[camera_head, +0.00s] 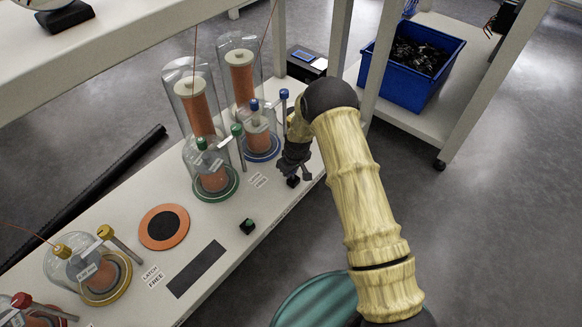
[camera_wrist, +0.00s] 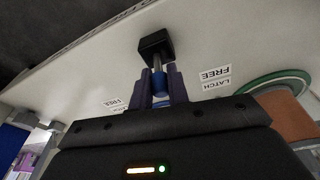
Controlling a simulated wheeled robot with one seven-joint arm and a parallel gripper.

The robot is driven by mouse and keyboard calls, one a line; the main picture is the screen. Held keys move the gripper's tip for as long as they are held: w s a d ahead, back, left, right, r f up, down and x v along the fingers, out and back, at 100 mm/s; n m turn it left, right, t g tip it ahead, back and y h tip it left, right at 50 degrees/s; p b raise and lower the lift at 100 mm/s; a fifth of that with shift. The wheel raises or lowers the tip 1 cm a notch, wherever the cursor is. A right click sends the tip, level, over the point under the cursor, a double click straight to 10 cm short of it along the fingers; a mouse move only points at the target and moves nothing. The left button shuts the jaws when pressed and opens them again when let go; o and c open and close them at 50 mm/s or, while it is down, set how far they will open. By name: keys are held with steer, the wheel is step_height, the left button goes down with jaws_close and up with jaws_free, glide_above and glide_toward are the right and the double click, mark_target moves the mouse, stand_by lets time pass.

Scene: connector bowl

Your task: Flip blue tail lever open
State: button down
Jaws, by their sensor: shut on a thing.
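The blue tail lever shows in the wrist view as a blue cylinder (camera_wrist: 160,82) on a short rod, running to a black block (camera_wrist: 155,44) on the white bench. My gripper (camera_wrist: 162,88) has its two purple fingers shut around the blue part. In the head view my gripper (camera_head: 296,170) is low over the bench's front edge, and the black block (camera_head: 293,181) shows just below it. The blue part is hidden there.
LATCH and FREE labels (camera_wrist: 215,78) lie beside the lever. A green-ringed jar (camera_head: 212,180) stands to the left, with a green-topped black block (camera_head: 248,226) in front. An orange disc (camera_head: 164,227) and yellow jar (camera_head: 88,272) are further left. A blue bin (camera_head: 410,75) sits on a shelf at right.

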steer(key=t+y, duration=0.1)
steer(key=d+t+y+p, duration=0.1)
steer(key=shift+s+d+y, duration=0.15)
steer(key=shift+s+y, duration=0.15)
steer(key=shift+s, duration=0.1)
steer(key=shift+s+d+f+t+y+b, duration=0.1)
steer(key=shift+s+d+t+y+b, duration=0.15)
steer(key=shift+t+y, duration=0.5)
steer(key=shift+s+d+f+t+y+b, duration=0.1)
steer(key=shift+d+t+y+b, duration=0.1)
steer(key=shift+t+y, duration=0.55)
steer(key=shift+r+y, duration=0.1)
steer(key=shift+y, duration=0.2)
steer(key=c, duration=1.3)
jaws_free()
steer(key=shift+c, duration=0.2)
steer(key=p+v, duration=0.8)
steer(key=v, duration=0.9)
steer(key=shift+s, duration=0.15)
